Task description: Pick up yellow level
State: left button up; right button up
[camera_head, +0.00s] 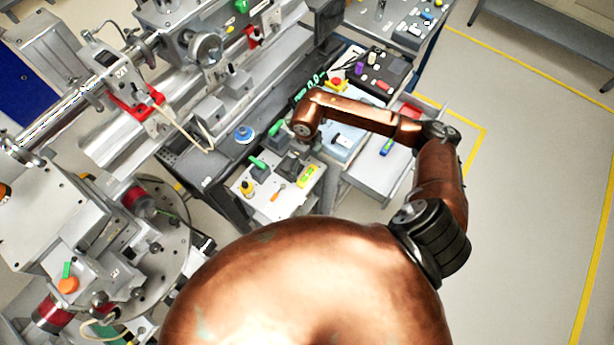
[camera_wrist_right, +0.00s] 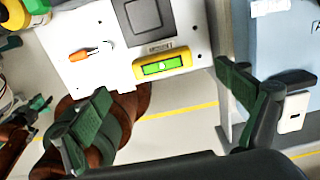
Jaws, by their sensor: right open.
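The yellow level (camera_head: 307,176) lies on a white plate (camera_head: 262,211) on the bench, below the end of my right arm in the head view. In the right wrist view, the level (camera_wrist_right: 162,67) shows its bright green window and lies near the plate's edge. My right gripper (camera_wrist_right: 162,82) is open and empty, with one dark green finger on either side of the picture. The level shows between and slightly beyond the fingertips, apart from them. In the head view the fingers are hard to make out against the bench clutter.
An orange-handled screwdriver (camera_wrist_right: 92,53) lies beside the level. A dark square block (camera_wrist_right: 138,17) stands close above it on the plate. A pale blue box (camera_wrist_right: 275,45) stands to the right. Beamline machinery (camera_head: 205,48) fills the left; open floor (camera_head: 530,170) lies right.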

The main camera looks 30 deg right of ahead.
aim_at(307, 175)
jog(key=f, duration=0.6)
jog(key=shift+s+d+f, duration=0.15)
jog(key=shift+s+f, duration=0.2)
jog(key=shift+w+f, duration=0.1)
jog(key=shift+f, duration=0.4)
jog(key=c, duration=1.5)
jog(key=shift+r, duration=0.1)
jog(key=shift+r, duration=0.1)
